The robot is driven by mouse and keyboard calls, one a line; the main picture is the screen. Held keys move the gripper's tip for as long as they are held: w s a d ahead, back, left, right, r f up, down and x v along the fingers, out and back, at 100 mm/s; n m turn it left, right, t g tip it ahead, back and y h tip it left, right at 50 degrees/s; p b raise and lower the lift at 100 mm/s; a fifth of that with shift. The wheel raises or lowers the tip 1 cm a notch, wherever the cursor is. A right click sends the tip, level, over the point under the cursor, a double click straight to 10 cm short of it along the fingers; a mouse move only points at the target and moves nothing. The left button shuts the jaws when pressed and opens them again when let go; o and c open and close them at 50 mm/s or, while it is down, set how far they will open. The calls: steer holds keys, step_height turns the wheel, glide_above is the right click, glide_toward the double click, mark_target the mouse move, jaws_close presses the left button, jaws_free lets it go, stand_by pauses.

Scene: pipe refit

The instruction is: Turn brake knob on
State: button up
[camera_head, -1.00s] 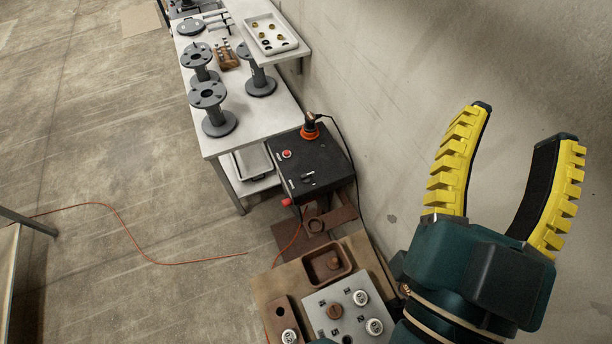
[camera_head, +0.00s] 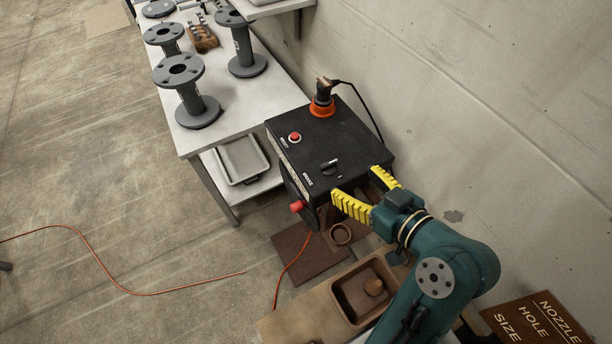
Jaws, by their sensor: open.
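The black control box (camera_head: 345,135) stands beside the white table, near the wall. A dark knob with a pale marking, likely the brake knob (camera_head: 330,167), sits on its top near the front edge. A red button (camera_head: 294,137) is on the top at left, and another red knob (camera_head: 297,206) sticks out of the front side. My gripper (camera_head: 354,183) is open and empty, with its yellow-padded fingers at the box's near right edge, right of and slightly below the dark knob. It appears apart from the knob; whether a finger touches the box I cannot tell.
A black tool in an orange ring (camera_head: 322,108) stands at the back of the box, with a cable toward the wall. Flanged spools stand on the white table (camera_head: 225,129). A brown tray (camera_head: 363,290) lies below my arm. The floor at left is mostly clear.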

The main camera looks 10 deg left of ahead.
mark_target(330, 165)
steer(key=s+d+f+h+b, duration=0.1)
steer(key=d+f+b, duration=0.1)
steer(key=d+f, duration=0.15)
steer(key=shift+m, duration=0.4)
steer(key=x, duration=0.8)
steer(key=b+x, duration=0.1)
steer(key=x, duration=0.7)
steer(key=shift+w+a+r, duration=0.1)
steer(key=shift+w+a, duration=0.15)
steer(key=shift+w, duration=0.1)
steer(key=c, duration=1.2)
